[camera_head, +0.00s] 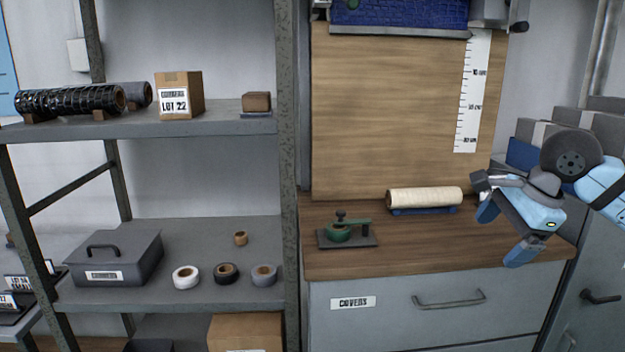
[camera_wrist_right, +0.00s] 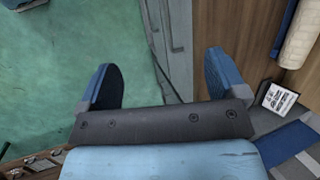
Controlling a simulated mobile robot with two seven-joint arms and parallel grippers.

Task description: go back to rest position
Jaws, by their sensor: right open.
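My right gripper (camera_head: 505,234) is at the right side of the head view, in front of the right end of the wooden counter. Its two blue fingers are apart and nothing is between them. The right wrist view also shows the open fingers (camera_wrist_right: 163,80), with the green floor and a grey cabinet front beyond them. My left gripper does not show in either view.
A wooden counter (camera_head: 400,258) holds a cream roll (camera_head: 424,197) and a green tool (camera_head: 342,232). Grey shelves (camera_head: 200,128) at left carry rolls, boxes and tape. Grey and blue panels (camera_head: 525,153) stand right, behind my right arm.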

